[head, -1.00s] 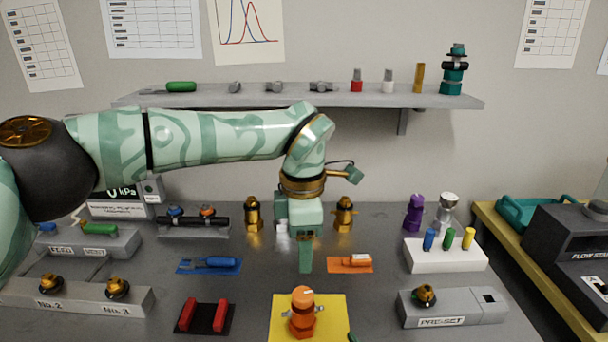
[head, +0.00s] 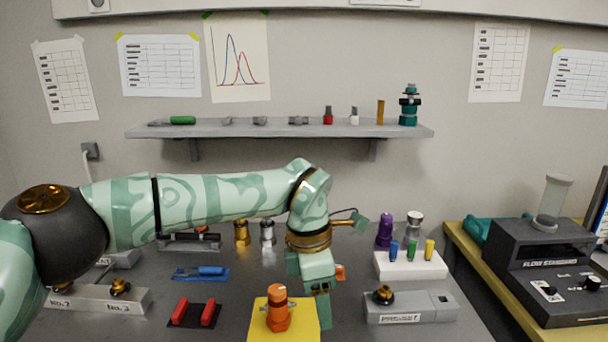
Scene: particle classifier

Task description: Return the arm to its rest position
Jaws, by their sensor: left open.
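My left arm comes in from the left and reaches across the middle of the bench. My left gripper (head: 319,312) points down, open, with nothing seen between its fingers. It hangs to the right of an orange fitting (head: 278,312), which stands upright on a yellow mat (head: 257,328). The gripper and wrist partly hide an orange item (head: 340,272) behind them. I cannot tell the gripper's exact height above the bench. My right gripper is not in view.
Brass (head: 241,233) and silver (head: 267,233) fittings stand behind the forearm. A white block (head: 410,267) with coloured pegs and a grey preset block (head: 408,307) are at right. Red holders (head: 194,312) lie left of the mat. A shelf (head: 280,131) spans the wall.

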